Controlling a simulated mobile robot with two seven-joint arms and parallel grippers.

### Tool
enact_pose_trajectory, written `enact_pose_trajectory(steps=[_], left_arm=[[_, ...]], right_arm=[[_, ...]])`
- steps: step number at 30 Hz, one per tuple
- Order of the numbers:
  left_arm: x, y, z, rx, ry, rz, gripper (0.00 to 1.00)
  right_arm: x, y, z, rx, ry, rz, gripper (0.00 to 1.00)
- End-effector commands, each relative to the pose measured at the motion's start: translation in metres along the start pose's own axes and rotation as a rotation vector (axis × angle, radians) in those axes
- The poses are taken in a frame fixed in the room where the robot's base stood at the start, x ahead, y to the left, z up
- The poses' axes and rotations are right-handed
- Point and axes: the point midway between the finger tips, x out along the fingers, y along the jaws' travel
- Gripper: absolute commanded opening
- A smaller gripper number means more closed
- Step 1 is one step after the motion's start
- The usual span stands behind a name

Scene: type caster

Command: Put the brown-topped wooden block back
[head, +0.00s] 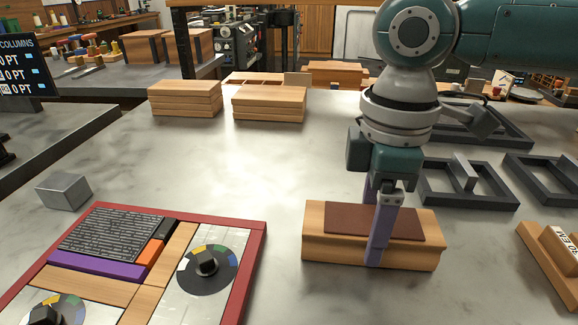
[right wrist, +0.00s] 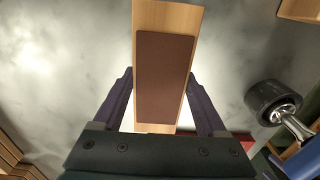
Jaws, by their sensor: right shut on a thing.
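The brown-topped wooden block (head: 325,245) is a long pale wooden block with a dark brown pad on top. It is at the front right of the marble table (head: 270,165) and looks level, on or just above the surface. My right gripper (head: 375,228) points down over it and is shut across its narrow width, one finger on the near side. The far fingertip is hidden behind the block. In the right wrist view the block (right wrist: 165,75) runs lengthwise between both fingers (right wrist: 160,85). My left gripper is not in view.
A red-framed board (head: 253,245) with dials lies at the front left, near a grey metal block (head: 63,190). Dark frames (head: 470,200) lie at right, with a wooden stand (head: 545,262) in front of them. Wooden stacks (head: 185,98) stand behind. The table's middle is clear.

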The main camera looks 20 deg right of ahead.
Motion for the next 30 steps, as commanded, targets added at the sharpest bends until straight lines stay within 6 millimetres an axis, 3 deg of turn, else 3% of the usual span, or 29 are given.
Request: enact_pose_trajectory(steps=[9,10,16,25,30], left_arm=[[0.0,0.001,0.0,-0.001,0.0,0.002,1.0],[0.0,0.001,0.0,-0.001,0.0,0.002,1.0],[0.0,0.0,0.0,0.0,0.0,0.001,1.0],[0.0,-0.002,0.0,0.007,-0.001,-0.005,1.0],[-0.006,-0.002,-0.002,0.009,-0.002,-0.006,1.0]], right_arm=[[0.002,0.0,-0.001,0.0,0.002,0.001,0.0],[0.002,0.0,0.0,-0.001,0.001,0.001,0.77],[0.002,0.0,0.0,-0.001,0.001,0.001,0.99],[-0.002,0.001,0.0,0.0,0.001,0.002,1.0],[-0.028,0.001,-0.001,-0.001,0.004,0.004,1.0]])
